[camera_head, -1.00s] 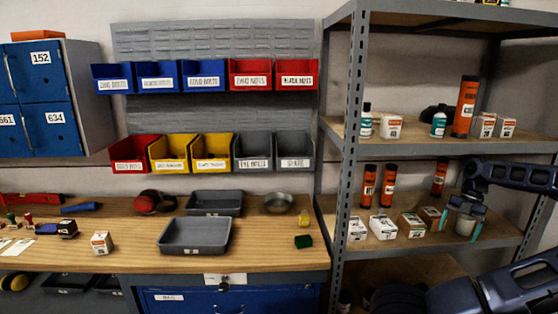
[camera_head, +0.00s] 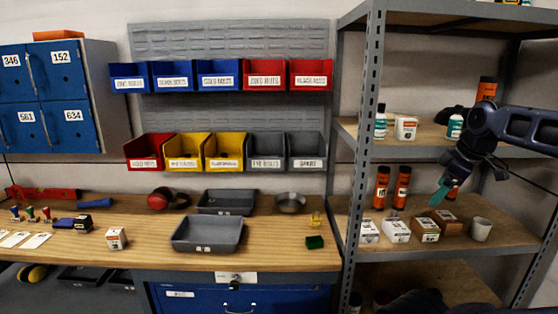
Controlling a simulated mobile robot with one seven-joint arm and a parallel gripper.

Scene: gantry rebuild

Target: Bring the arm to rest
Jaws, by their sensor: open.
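My gripper (camera_head: 446,191) is at the right, in front of the shelf rack, with its teal fingertips pointing down. It is open and nothing shows between the fingers. It hangs above the small boxes on the middle shelf (camera_head: 462,247). A pale cup (camera_head: 480,229) stands upright on that shelf, to the right of and below the fingertips, apart from them. My arm reaches in from the right edge and hides part of the rack behind it.
Brown boxes (camera_head: 425,230) and white boxes (camera_head: 397,230) sit close under my gripper.

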